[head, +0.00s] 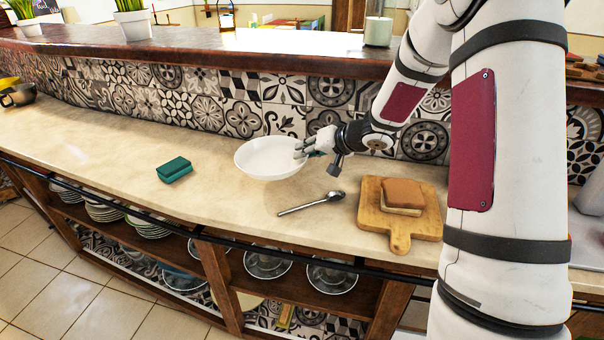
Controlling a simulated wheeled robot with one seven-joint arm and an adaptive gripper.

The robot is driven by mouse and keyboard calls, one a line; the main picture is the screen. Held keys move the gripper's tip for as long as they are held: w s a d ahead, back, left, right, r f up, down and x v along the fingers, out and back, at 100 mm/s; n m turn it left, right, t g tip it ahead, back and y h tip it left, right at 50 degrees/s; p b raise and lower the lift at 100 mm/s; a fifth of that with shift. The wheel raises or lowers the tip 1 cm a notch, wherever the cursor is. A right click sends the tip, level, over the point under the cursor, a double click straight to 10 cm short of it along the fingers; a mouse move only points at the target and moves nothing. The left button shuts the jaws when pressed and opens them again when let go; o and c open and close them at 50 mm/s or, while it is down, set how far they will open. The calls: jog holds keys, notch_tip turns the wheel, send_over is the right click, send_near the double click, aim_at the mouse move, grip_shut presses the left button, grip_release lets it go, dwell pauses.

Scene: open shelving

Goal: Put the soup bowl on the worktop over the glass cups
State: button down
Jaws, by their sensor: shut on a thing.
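The white soup bowl (262,158) is upright at or just above the beige worktop (120,155), near the tiled back wall. My gripper (302,150) reaches in from the right and is shut on the bowl's right rim. Whether the bowl touches the worktop cannot be told. Several round clear glass pieces, which look like the glass cups (267,263), stand on the open shelf below the worktop's front edge, below the bowl in the picture. The worktop edge and a dark rail hide part of them.
A green sponge (174,169) lies left of the bowl. A metal spoon (312,203) and a wooden board (401,228) with bread (403,192) lie to the right. Stacked plates (103,210) sit on the lower left shelf. Worktop between sponge and spoon is clear.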

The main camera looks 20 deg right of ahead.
notch_tip(320, 180, down, 5)
jog(key=shift+f+b, duration=0.15)
jog(key=shift+b, duration=0.7)
jog(key=c, duration=1.5)
grip_release()
